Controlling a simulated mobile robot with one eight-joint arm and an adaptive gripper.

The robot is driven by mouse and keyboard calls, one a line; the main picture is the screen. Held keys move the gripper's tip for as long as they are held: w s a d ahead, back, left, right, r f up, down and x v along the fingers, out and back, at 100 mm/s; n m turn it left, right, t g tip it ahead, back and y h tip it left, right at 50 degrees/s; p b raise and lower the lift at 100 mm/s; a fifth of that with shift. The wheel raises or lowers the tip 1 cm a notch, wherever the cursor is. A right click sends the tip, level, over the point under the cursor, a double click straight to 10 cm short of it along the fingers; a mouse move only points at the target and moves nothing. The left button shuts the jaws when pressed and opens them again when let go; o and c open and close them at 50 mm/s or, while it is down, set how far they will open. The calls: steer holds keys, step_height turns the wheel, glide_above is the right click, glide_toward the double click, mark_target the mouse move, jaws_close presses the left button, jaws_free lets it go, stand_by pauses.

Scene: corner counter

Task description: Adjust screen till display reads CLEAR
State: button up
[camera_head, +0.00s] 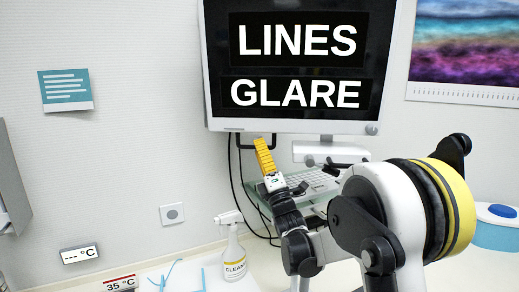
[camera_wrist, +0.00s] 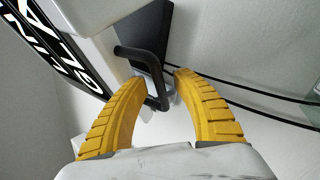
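The screen (camera_head: 300,112) hangs on the wall at the top centre of the head view. Its display reads LINES (camera_head: 297,40) above GLARE (camera_head: 296,93). A thin black bent handle (camera_head: 240,141) hangs below its lower left edge; the handle also shows in the wrist view (camera_wrist: 140,54). My gripper (camera_head: 260,141) is just under the screen, by the handle. In the wrist view its two yellow fingers (camera_wrist: 161,82) are apart, with part of the handle in or behind the gap. I cannot tell whether they touch it. The screen shows at upper left there.
A keyboard (camera_head: 302,184) on a glass shelf is behind my arm. A spray bottle (camera_head: 233,255) stands at lower centre, left of my arm. Black cables hang beneath the screen. A blue-and-white container (camera_head: 497,228) is at right. The wall left of the screen is mostly clear.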

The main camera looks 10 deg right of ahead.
steer(key=shift+w+r, duration=0.15)
steer(key=shift+w, duration=0.05)
jaws_close()
steer(key=w, duration=0.2)
steer(key=w+d, duration=0.1)
steer(key=shift+r, duration=0.35)
steer(key=shift+s, duration=0.1)
jaws_free()
steer(key=shift+w+d+f, duration=0.1)
steer(key=shift+w+d, duration=0.05)
steer(key=shift+w, duration=0.05)
steer(key=shift+s, duration=0.1)
